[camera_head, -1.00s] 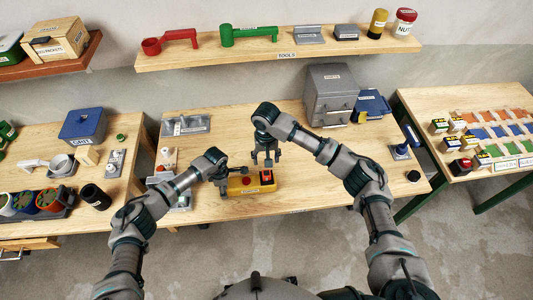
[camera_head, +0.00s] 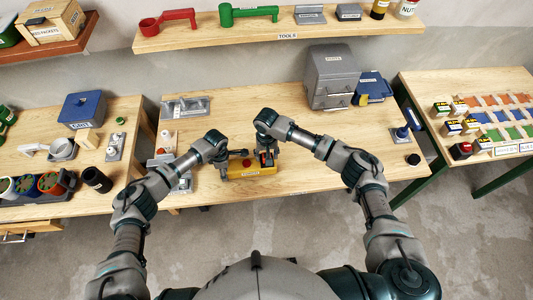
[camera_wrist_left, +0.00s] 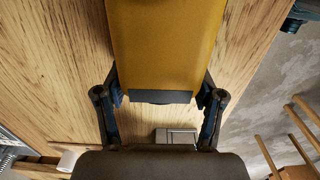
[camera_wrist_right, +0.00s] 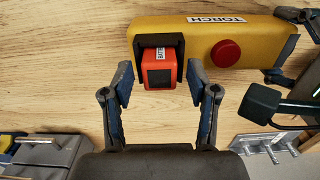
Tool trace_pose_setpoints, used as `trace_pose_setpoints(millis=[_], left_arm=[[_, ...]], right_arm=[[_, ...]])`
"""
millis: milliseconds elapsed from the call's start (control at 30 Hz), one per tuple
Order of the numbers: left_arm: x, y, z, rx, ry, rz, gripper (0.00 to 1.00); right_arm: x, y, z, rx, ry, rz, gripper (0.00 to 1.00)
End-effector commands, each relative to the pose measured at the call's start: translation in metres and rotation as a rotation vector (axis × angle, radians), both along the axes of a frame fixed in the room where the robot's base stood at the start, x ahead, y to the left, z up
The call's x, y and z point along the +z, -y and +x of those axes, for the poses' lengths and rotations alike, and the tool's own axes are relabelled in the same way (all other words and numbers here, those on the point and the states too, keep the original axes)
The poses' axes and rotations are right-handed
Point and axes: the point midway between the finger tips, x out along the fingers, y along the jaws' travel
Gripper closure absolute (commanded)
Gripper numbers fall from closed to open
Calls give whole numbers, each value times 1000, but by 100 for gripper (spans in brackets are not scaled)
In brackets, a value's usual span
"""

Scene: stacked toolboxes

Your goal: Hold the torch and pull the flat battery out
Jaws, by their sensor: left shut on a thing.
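The yellow torch (camera_wrist_right: 190,38) lies on the middle table, with a red round button and a TORCH label on its upper side. It also shows in the head view (camera_head: 248,170). The red-orange battery (camera_wrist_right: 158,75) sits in a black holder at one end of the torch. My left gripper (camera_wrist_left: 158,97) is shut on the torch's other end, fingers on both sides of it. My right gripper (camera_wrist_right: 163,90) is open above the battery, with a finger on either side and gaps between. In the head view (camera_head: 266,152) it partly hides the battery.
A grey cabinet (camera_head: 332,75) and a blue box (camera_head: 372,86) stand at the back right of the table. A grey tray (camera_head: 186,107) lies at the back left. A shelf (camera_head: 225,36) runs above the table.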

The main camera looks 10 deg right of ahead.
Motion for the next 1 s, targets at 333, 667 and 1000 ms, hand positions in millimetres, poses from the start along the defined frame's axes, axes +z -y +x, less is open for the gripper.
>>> trace_pose_setpoints(millis=[333,667,1000], left_arm=[[-5,-2,-4,1,-10,7,100],[-5,-2,-4,1,-10,7,100],[-5,-2,-4,0,-10,7,100]], right_arm=[[0,0,0,0,0,0,43],[0,0,0,0,0,0,36],[54,0,1,0,4,2,36]])
